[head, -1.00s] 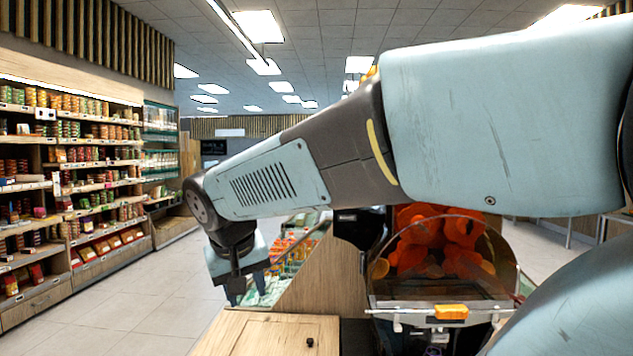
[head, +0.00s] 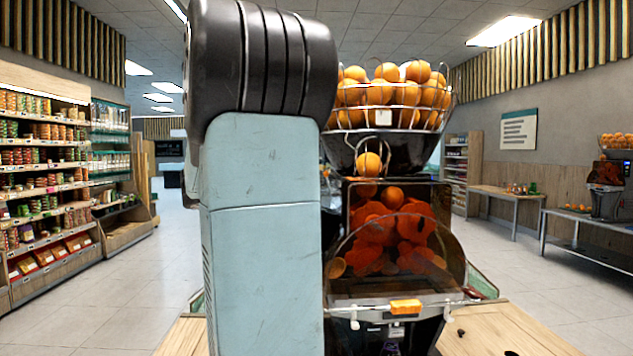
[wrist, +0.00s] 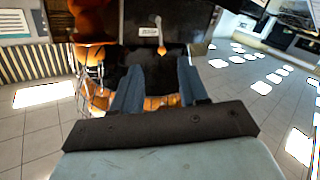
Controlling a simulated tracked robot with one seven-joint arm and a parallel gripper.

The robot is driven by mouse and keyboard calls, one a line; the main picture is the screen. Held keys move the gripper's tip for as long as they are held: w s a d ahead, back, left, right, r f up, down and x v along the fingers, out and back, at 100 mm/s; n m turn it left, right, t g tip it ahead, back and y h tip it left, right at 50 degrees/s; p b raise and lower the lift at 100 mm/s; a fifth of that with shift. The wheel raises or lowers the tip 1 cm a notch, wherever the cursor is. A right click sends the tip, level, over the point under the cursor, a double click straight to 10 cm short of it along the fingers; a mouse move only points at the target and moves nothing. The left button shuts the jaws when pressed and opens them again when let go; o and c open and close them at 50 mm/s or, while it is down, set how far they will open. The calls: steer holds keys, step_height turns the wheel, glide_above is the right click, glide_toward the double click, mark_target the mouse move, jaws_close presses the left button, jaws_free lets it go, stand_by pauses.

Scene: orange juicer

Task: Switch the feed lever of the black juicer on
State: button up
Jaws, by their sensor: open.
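The black juicer (head: 395,160) stands right of centre in the head view, with a wire basket of oranges on top and a clear front cover. An orange handle (head: 406,306) sits at the cover's lower edge. In the wrist view, which is upside down, my gripper (wrist: 157,65) is open, with its two fingers apart and nothing held. The juicer's dark body (wrist: 130,25) with a pale label lies beyond the fingertips. My arm hides my gripper in the head view.
Oranges in the wire basket (wrist: 97,90) lie close to my fingers in the wrist view. The juicer stands by a wooden counter (head: 500,330). A stocked shelf (head: 45,170) is at the left. A second juicer (head: 608,190) stands on a table at the far right.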

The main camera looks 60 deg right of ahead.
steer(key=r+x, duration=0.2)
steer(key=x, duration=1.2)
steer(key=shift+w+d+m+h, duration=0.3)
steer(key=shift+d+h, duration=0.1)
steer(key=shift+c, duration=0.3)
jaws_close()
